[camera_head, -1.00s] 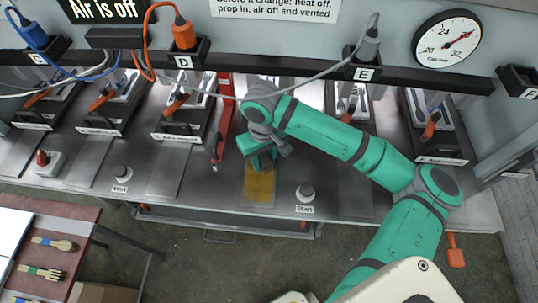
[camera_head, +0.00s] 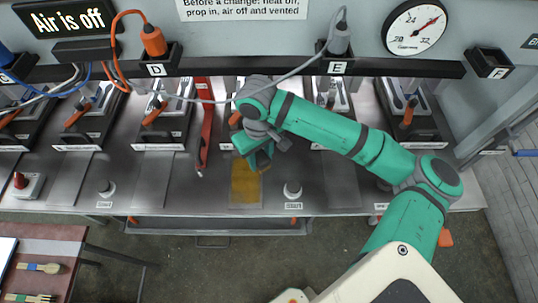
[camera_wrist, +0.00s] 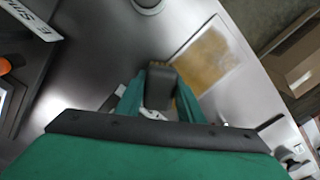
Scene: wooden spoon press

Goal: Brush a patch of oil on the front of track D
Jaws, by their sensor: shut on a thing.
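My gripper (camera_head: 260,158) hangs over the metal bench, just behind an amber-brown patch (camera_head: 245,183) on a pale flat strip. The patch also shows in the wrist view (camera_wrist: 207,58), ahead and to the right of the fingers. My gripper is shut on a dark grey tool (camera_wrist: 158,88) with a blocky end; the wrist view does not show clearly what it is. The tool looks apart from the patch. The letter D (camera_head: 156,69) marks a holder on the rail above, left of the patch. My arm hides the station behind the patch.
Several presses line the bench back. A grey cable hangs from holder E (camera_head: 337,67) across the arm. Brushes (camera_head: 40,267) lie on the lower-left table.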

